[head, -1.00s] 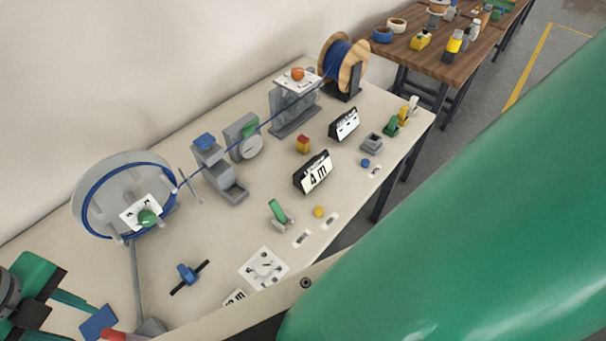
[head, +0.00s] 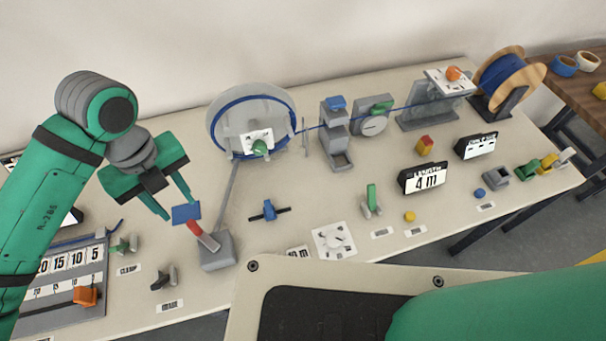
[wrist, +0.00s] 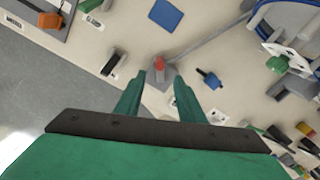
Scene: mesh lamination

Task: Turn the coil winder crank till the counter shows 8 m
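The coil winder is a pale grey disc (head: 228,103) with blue cable around it, standing at the back of the bench. A green knob (head: 260,148) sits by the white plate on its face. I cannot tell for certain which part is the crank. The counter (head: 424,179) is a dark block whose white face reads 4 m. My gripper (head: 175,204) is open and empty, left of the disc and apart from it. In the wrist view a red-tipped lever (wrist: 160,64) on a grey base shows beyond the open fingers (wrist: 158,100).
The red lever (head: 195,229) and a blue square (head: 186,213) lie near my gripper. Cable runs right past a grey stand (head: 336,135) and dial (head: 374,123) to a wooden spool (head: 520,75). A blue clamp (head: 269,210) and a green-handled lever (head: 372,200) stand nearer the front.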

